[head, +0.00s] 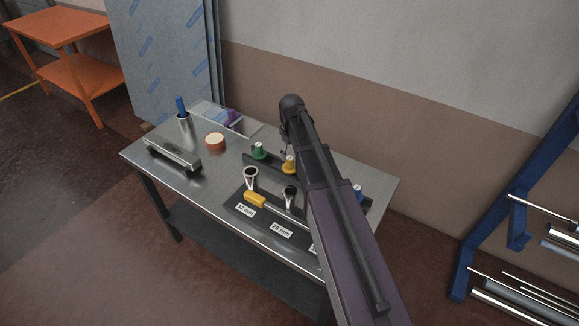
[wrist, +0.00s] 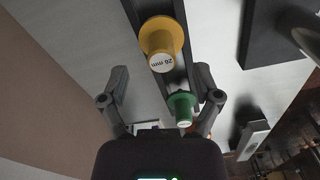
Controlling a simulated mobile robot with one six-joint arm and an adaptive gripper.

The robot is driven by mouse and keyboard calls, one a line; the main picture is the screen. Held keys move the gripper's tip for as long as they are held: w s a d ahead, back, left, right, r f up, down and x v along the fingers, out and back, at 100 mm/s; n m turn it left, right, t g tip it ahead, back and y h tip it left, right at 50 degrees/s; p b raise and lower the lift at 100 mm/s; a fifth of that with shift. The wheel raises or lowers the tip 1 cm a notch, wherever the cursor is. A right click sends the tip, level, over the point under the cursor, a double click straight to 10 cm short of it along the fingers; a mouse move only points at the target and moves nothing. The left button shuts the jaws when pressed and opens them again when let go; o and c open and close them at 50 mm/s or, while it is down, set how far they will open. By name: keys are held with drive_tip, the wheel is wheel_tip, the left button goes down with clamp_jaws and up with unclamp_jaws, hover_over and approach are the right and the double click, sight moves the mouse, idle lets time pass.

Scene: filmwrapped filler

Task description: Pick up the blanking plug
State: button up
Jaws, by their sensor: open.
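Three coloured plugs stand in a row on a dark rack on the metal table: a green plug (head: 258,151), a yellow plug (head: 289,165) and a blue plug (head: 358,191). I cannot tell which is meant by the blanking plug. My gripper (head: 285,148) is above the rack, near the green and yellow plugs, partly hidden by my arm. In the wrist view my gripper (wrist: 162,82) is open and empty. The yellow plug (wrist: 161,43), its end marked in mm, appears beyond the fingertips. The green plug (wrist: 182,108) appears between the fingers, nearer the right one.
A dark board (head: 238,203) with size labels holds upright ring-topped fittings (head: 250,174) and a yellow block (head: 255,199). A metal bar tool (head: 172,156), a tape roll (head: 215,140) and a cup (head: 184,124) stand left. The wall is close behind the table.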

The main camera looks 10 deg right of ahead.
sight(290, 158)
drive_tip(key=shift+f, duration=0.1)
drive_tip(key=f+b, duration=0.3)
drive_tip(key=shift+w+a+f, duration=0.15)
drive_tip(key=shift+a, duration=0.05)
drive_tip(key=shift+f+b, duration=0.85)
drive_tip(key=shift+b, duration=0.25)
clamp_jaws()
